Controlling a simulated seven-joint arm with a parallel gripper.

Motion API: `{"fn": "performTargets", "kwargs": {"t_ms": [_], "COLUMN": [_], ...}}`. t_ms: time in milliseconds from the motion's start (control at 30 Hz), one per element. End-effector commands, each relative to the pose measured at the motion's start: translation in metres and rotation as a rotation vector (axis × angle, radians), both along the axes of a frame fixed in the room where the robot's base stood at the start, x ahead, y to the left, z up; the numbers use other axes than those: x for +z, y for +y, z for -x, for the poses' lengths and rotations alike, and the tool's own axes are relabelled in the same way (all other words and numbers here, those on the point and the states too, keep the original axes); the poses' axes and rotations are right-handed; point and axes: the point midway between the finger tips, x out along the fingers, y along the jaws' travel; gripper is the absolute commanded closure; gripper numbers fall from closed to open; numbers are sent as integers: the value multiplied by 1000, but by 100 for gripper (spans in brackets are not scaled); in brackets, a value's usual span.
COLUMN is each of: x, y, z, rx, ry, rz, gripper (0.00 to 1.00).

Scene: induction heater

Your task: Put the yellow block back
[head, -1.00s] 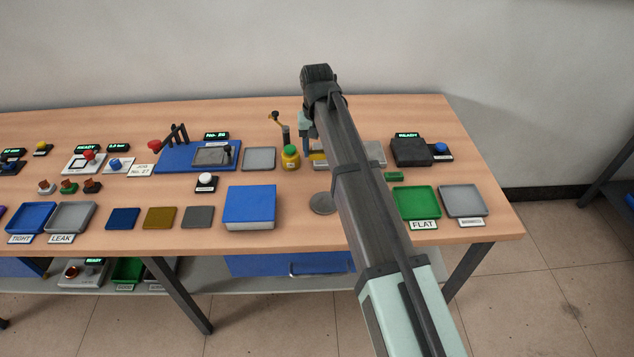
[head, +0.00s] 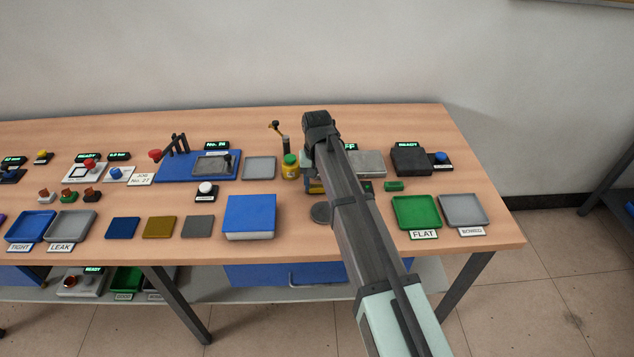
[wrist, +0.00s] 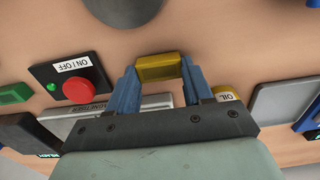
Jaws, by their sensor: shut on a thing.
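The yellow block (wrist: 158,67) is between the two blue fingers of my gripper (wrist: 159,65), seen in the wrist view. My gripper is shut on it near the fingertips. In the head view a small part of the yellow block (head: 316,187) shows beside my arm, which covers most of the gripper. The block is over the wooden table, behind a grey round disc (head: 321,213); the disc also shows in the wrist view (wrist: 124,9). I cannot tell whether the block touches the table.
In the wrist view, a black ON/OFF box with a red button (wrist: 78,89) is left of the fingers. The yellow oil bottle (head: 290,167) with a green cap stands close left of my gripper. A blue-topped box (head: 250,213) and a green FLAT tray (head: 416,210) lie either side.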

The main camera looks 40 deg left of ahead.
Motion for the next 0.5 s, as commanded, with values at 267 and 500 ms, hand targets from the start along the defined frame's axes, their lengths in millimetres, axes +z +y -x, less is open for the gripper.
{"fn": "performTargets", "kwargs": {"t_ms": [267, 500], "x": [-3, -6], "y": [0, 0], "z": [0, 0], "rx": [0, 0], "ry": [0, 0], "rz": [0, 0], "gripper": [92, 42]}}
